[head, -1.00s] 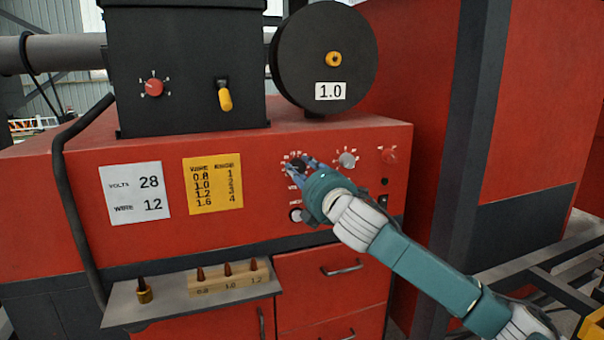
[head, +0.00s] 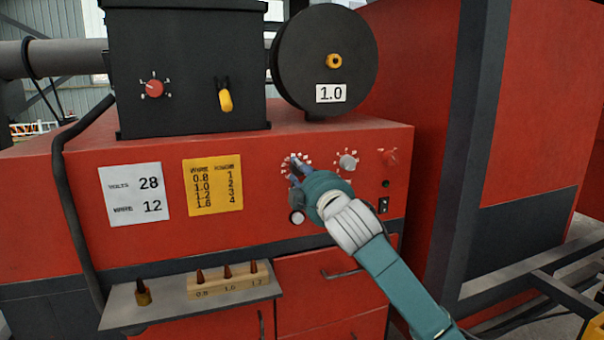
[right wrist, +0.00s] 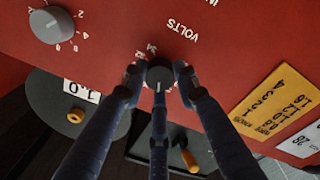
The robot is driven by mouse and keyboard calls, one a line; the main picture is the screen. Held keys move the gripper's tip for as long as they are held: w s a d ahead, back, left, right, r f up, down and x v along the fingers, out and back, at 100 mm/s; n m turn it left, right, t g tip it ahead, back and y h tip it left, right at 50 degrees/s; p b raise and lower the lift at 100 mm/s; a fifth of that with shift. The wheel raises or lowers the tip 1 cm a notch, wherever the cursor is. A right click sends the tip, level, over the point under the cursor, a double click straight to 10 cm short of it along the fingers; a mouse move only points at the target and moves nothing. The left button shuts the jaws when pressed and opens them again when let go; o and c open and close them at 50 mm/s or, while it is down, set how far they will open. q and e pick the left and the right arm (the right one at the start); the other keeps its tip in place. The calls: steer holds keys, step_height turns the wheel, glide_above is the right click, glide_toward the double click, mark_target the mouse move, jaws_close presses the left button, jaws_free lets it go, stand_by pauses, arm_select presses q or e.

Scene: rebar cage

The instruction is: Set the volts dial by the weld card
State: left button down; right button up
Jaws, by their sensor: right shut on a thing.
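The white weld card (head: 135,193) on the red front panel reads volts 28 and wire 1.2; its edge also shows in the right wrist view (right wrist: 302,138). The volts dial (right wrist: 160,73) is a dark round knob under my fingers. The upside-down word VOLTS is printed beside it, and its pale mark points toward the bottom of the right wrist view. Most of its scale is hidden by fingers. My right gripper (head: 296,170) is shut on the volts dial, with fingers around it. My left gripper is not in view.
A grey knob (head: 347,161) and a red knob (head: 389,158) sit right of the dial. A yellow wire-knob card (head: 213,186) is left of it. The black spool (head: 309,62) marked 1.0 stands above. A shelf (head: 125,312) with several nozzles juts out below.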

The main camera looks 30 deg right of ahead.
steer(key=m+p, duration=0.3)
steer(key=m, duration=1)
steer(key=shift+r+g, duration=0.2)
steer(key=shift+g, duration=0.2)
steer(key=shift+m, duration=0.4)
steer(key=o, duration=1.2)
steer(key=v, duration=1.2)
steer(key=shift+a+f, duration=0.1)
steer(key=shift+a, duration=0.05)
